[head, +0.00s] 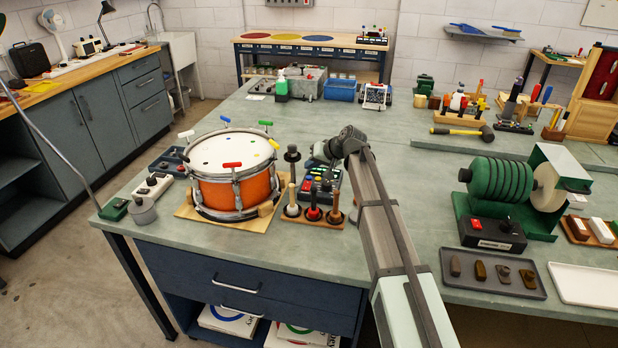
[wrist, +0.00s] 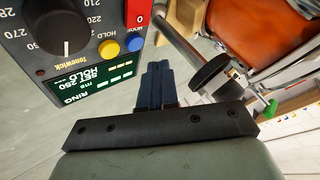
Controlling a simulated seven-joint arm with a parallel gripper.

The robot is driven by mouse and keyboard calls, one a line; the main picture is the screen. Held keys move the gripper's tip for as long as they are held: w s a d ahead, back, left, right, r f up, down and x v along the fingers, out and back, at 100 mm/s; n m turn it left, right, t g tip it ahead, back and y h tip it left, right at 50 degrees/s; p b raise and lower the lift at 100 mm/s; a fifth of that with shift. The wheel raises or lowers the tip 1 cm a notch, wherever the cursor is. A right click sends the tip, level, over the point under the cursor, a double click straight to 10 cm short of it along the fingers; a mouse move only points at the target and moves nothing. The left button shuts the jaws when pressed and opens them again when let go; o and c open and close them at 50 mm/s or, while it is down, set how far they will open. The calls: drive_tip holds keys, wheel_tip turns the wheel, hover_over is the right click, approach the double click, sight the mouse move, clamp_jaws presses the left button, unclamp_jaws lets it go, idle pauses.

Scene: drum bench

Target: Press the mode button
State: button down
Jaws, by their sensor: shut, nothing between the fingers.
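A dark control box with coloured buttons (head: 327,188) stands on the bench to the right of the drum. In the wrist view, the box (wrist: 28,62) shows close and upside down, with a dial, a lit display (wrist: 95,82), a yellow button (wrist: 109,47) labelled HOLD and a blue button (wrist: 134,40). In the head view my gripper (head: 328,158) is small and partly hidden at the box.
An orange drum (head: 236,192) with coloured tuning keys stands left of the box. A wooden stand with several mallets (head: 312,215) is in front of the box.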

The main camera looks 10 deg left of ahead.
sight(312, 177)
drive_tip(key=shift+r, duration=2.15)
